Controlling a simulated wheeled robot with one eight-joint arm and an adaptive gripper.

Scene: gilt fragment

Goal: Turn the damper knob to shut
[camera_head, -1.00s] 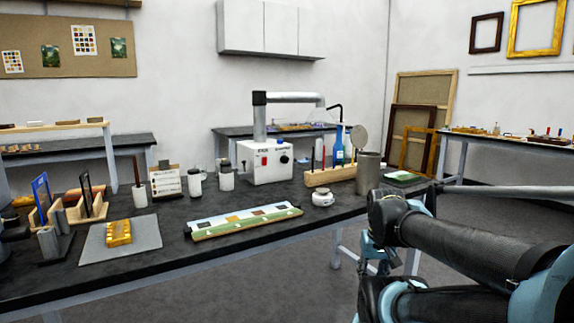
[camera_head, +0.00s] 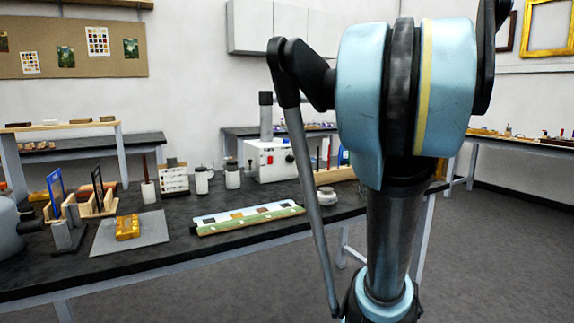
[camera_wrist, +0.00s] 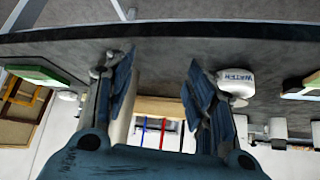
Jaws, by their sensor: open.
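The white extractor box (camera_head: 268,166) stands on the dark bench in the head view, with a red switch on its front. A small dark round knob (camera_head: 290,157) shows at the right of that front; its setting is too small to read. My arm stands large in front of the bench, to the right of the box. My gripper (camera_wrist: 157,78) shows in the wrist view with two blue-grey fingers spread apart and nothing between them. The gripper is not visible in the head view. I cannot make out the knob in the wrist view.
A jar labelled WATER (camera_wrist: 236,86) appears just beyond the right finger in the wrist view. A wooden rack (camera_head: 338,175) with upright tools stands right of the box.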

